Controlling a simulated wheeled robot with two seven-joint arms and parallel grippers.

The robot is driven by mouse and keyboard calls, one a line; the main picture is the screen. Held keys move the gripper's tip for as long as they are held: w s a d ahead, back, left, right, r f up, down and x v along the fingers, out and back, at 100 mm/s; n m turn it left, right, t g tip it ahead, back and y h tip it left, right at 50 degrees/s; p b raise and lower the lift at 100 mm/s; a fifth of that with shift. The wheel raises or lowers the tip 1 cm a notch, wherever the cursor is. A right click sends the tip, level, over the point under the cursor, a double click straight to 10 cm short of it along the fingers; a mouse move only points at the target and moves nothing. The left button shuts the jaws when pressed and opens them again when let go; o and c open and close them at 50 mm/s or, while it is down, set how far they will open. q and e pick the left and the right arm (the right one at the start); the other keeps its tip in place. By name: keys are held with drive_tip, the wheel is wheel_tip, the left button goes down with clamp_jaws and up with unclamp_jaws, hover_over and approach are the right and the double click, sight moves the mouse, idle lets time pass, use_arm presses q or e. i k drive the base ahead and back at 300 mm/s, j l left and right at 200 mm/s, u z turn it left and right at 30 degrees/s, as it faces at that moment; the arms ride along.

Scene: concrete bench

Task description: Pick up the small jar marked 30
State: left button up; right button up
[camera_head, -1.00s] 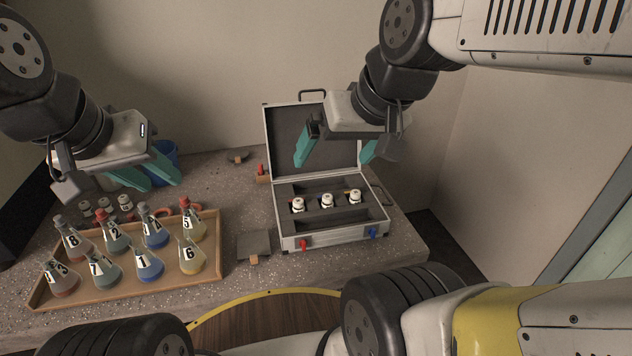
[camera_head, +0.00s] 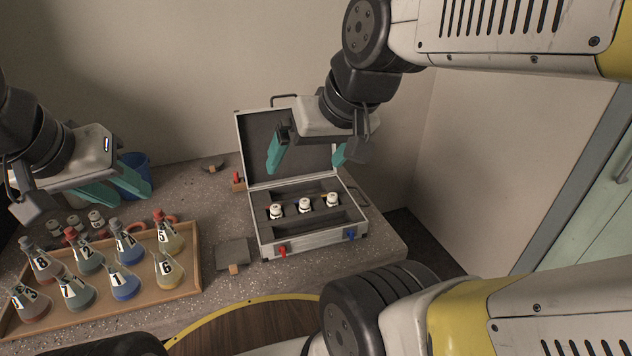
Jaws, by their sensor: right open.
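Three small white-capped jars stand in a row in the open case (camera_head: 318,243): a left one (camera_head: 276,211), a middle one (camera_head: 304,205) and a right one (camera_head: 332,199). Three more small jars stand at the left behind the flask tray, one of them here (camera_head: 96,219). The marks on all the jars are too small to read, so I cannot tell which is 30. My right gripper (camera_head: 306,162) is open and empty, above the case in front of its raised lid. My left gripper (camera_head: 134,198) looks open and empty, above the back of the flask tray near the left jars.
A wooden tray (camera_head: 150,303) holds several numbered flasks. A blue cup (camera_head: 134,178) stands behind my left gripper. A dark flat plate (camera_head: 233,252) lies between tray and case. The raised lid (camera_head: 262,130) stands behind the jars. Bench space left of the case is mostly clear.

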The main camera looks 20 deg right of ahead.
sight(332, 200)
drive_tip(key=i+l+z, duration=0.1)
drive_tip(key=l+z, duration=0.25)
drive_tip(key=i+l+z, duration=0.15)
drive_tip(key=z, duration=0.2)
drive_tip(key=i+l+z, duration=0.15)
drive_tip(key=z, duration=0.2)
